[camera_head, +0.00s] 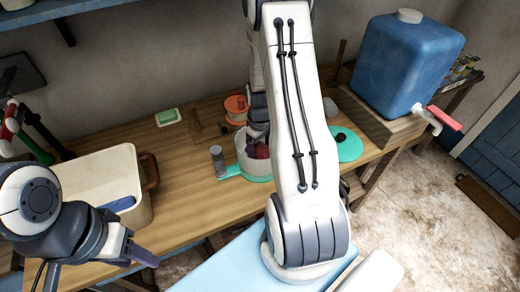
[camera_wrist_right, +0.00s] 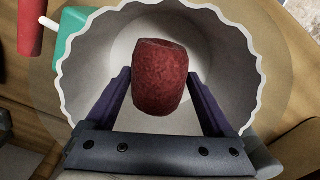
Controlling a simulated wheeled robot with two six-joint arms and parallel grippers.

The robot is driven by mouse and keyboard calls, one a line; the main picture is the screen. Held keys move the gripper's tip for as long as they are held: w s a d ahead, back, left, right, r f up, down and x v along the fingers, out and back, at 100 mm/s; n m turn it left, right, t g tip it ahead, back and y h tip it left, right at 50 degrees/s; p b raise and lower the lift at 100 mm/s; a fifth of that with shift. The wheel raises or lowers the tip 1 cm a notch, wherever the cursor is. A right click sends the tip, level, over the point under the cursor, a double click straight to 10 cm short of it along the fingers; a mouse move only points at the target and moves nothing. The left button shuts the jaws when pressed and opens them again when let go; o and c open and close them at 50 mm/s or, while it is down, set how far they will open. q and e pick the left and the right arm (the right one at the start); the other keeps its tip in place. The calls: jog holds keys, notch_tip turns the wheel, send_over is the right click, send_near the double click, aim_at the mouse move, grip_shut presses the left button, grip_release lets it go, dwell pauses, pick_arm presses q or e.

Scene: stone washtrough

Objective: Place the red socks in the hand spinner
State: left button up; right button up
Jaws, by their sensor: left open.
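The red socks (camera_wrist_right: 160,78) are a rolled bundle between the two fingers of my right gripper (camera_wrist_right: 159,75). The fingertips meet the bundle on both sides. It is over or inside the round opening of the hand spinner (camera_wrist_right: 245,30), a white tub with a wavy rim; its exact height is hard to tell. In the head view the spinner (camera_head: 252,172) stands on the table with a teal base, and a bit of the red bundle (camera_head: 262,151) shows inside. My right arm hides part of it. My left gripper (camera_head: 145,271) is open and empty at the lower left.
A cream bin (camera_head: 100,178) with blue cloth stands left on the table. A teal lid (camera_head: 346,146) lies right of the spinner. A blue water tank (camera_head: 405,65) with a tap stands at the right. An orange-lidded container (camera_head: 236,107) and a green soap block (camera_head: 168,116) are behind.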

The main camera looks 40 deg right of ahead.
aim_at(260, 147)
jog(key=shift+r, duration=0.1)
notch_tip(260, 147, up, 12)
jog(key=s+a+r+n, duration=0.1)
jog(key=s+a+r, duration=0.15)
jog(key=a, duration=0.75)
jog(key=s+a+r+n, duration=0.1)
jog(key=a+r+n, duration=0.15)
jog(key=a, duration=0.85)
jog(key=s+a+r+n+y, duration=0.1)
jog(key=s+a+r+n, duration=0.1)
jog(key=s+a, duration=0.8)
jog(key=s, duration=0.4)
jog(key=shift+r+b, duration=0.3)
jog(key=shift+b, duration=0.1)
jog(key=shift+a, duration=0.1)
